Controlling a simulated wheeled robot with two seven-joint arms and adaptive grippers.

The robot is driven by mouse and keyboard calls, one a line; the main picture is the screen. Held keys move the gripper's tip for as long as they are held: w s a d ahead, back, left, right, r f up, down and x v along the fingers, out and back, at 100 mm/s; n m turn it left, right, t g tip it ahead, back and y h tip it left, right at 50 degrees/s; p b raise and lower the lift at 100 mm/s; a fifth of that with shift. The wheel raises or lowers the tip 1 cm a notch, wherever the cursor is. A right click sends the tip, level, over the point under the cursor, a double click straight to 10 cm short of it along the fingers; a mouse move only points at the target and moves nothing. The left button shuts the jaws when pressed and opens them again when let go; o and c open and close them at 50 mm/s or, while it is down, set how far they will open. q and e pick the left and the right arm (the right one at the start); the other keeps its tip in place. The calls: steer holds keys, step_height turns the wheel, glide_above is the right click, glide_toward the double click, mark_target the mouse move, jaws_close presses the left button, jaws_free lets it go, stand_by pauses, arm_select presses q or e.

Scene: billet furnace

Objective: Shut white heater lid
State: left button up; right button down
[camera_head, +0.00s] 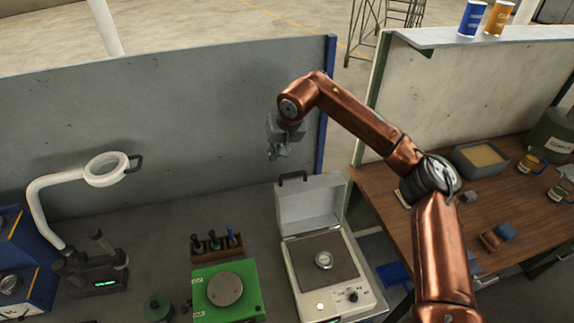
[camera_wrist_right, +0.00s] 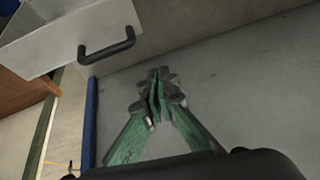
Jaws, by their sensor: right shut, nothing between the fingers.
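The white heater (camera_head: 334,275) stands on the grey bench, with a round metal piece (camera_head: 323,260) on its dark top plate. Its white lid (camera_head: 311,205) is open and stands up at the back, with a dark handle (camera_head: 292,177) at its upper edge. My right gripper (camera_head: 277,153) is above and behind the lid, a little left of the handle, shut and empty. In the right wrist view the shut green fingers (camera_wrist_right: 158,84) are apart from the lid (camera_wrist_right: 60,30) and its black handle (camera_wrist_right: 107,45). My left gripper is out of view.
A grey partition (camera_head: 150,120) with a blue end post (camera_head: 326,100) stands behind the bench. A green device (camera_head: 228,292) sits left of the heater, with a small wooden rack (camera_head: 216,245) behind it. A white ring lamp (camera_head: 106,170) is farther left. A wooden table (camera_head: 440,230) with several items is right.

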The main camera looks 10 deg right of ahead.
steer(key=w+d+r+h, duration=0.1)
steer(key=d+r+h, duration=0.1)
steer(key=d, duration=0.2)
step_height(320, 180, down, 9)
steer(key=p, duration=0.3)
steer(key=shift+s+d, duration=0.15)
steer(key=shift+d, duration=0.25)
steer(key=shift+s, duration=0.15)
